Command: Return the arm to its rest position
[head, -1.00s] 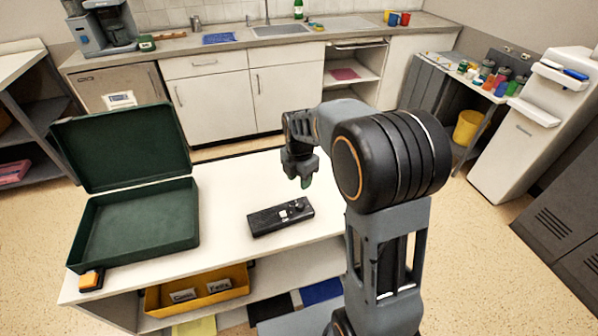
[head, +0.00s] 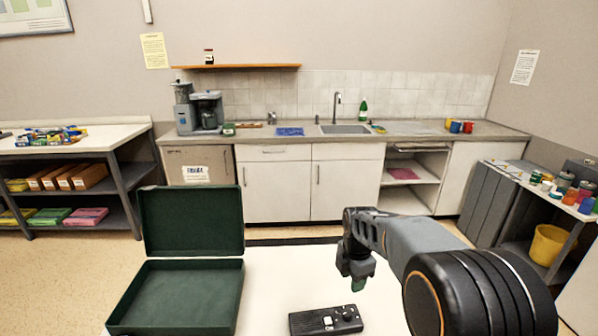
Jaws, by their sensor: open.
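My arm reaches in from the lower right in the head view. My gripper (head: 357,282) hangs pointing down above the white table (head: 273,290), a little above and beyond a black handheld device (head: 326,320). The gap between its fingers is hard to make out, and I see nothing held in it. The device lies flat on the table, apart from the gripper, its lower edge near the bottom of the picture.
An open, empty-looking green case (head: 180,295) stands on the table at left, lid upright. Behind is a counter (head: 350,130) with sink and coffee machine (head: 207,112). Shelves (head: 75,165) stand at left; a side table with jars and a yellow bin (head: 548,245) at right.

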